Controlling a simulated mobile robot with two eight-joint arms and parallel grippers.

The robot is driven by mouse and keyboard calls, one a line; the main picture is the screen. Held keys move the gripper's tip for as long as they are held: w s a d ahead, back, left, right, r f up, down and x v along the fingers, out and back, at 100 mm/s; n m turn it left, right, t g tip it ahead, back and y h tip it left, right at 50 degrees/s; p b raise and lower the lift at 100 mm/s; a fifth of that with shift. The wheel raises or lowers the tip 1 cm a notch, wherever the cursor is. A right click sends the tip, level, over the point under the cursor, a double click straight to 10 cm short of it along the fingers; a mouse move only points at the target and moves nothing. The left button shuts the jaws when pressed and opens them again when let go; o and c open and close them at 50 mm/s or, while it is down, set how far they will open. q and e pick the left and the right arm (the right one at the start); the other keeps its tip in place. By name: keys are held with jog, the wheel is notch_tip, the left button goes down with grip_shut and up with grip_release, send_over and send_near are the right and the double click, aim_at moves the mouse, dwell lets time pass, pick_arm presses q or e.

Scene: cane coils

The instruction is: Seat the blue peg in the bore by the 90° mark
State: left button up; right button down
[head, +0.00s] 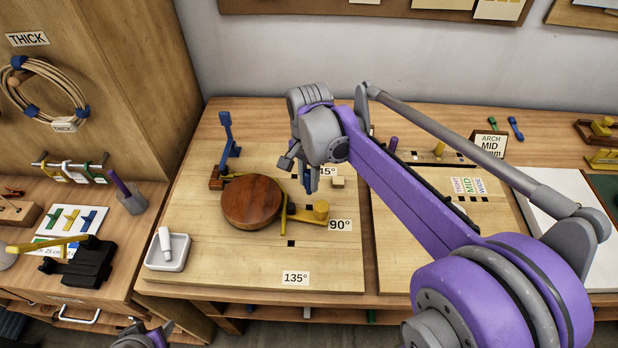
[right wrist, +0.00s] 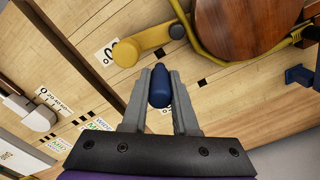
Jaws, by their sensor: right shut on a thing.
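My right gripper (head: 308,185) is shut on the blue peg (right wrist: 160,88), whose rounded end shows between the fingers in the right wrist view. It is over the board, near the 45° label. The 90° label (head: 340,225) lies right of the wooden disc (head: 251,202), partly beside a yellow stop with a round knob (head: 320,209). A dark square bore (right wrist: 160,52) shows at the stop's arm in the right wrist view, and another dark bore (right wrist: 202,83) lies farther along. My left gripper (head: 143,338) is barely in view at the bottom edge; its fingers are unclear.
A yellow cane strip runs along the disc. A blue clamp (head: 228,140) stands behind it at left. A white tray (head: 167,252) sits at the board's front left corner. The 135° label (head: 296,278) and a bore (head: 291,243) lie in front, with bare board around them.

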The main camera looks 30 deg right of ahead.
aim_at(309, 193)
jog(key=shift+s+f+b, duration=0.1)
jog(key=shift+f+b, duration=1.25)
jog(key=shift+f, duration=1.15)
pick_arm(q)
jog(key=f, duration=0.2)
jog(key=s+f, duration=0.1)
jog(key=f, duration=0.1)
jog(key=shift+s+f, duration=0.1)
jog(key=shift+s, duration=0.1)
pick_arm(e)
jog(key=shift+f, duration=0.25)
pick_arm(q)
jog(key=shift+s+f+b, duration=0.25)
jog(key=shift+f+b, duration=0.85)
pick_arm(e)
jog(key=shift+f, duration=1.7)
jog(key=c, duration=0.6)
grip_release()
jog(key=shift+r, duration=0.15)
pick_arm(q)
jog(key=shift+w+r+p, duration=0.15)
jog(key=shift+r+p, duration=0.35)
jog(key=shift+r, duration=0.05)
pick_arm(e)
notch_tip(309, 193, up, 11)
jog(key=shift+f, duration=0.15)
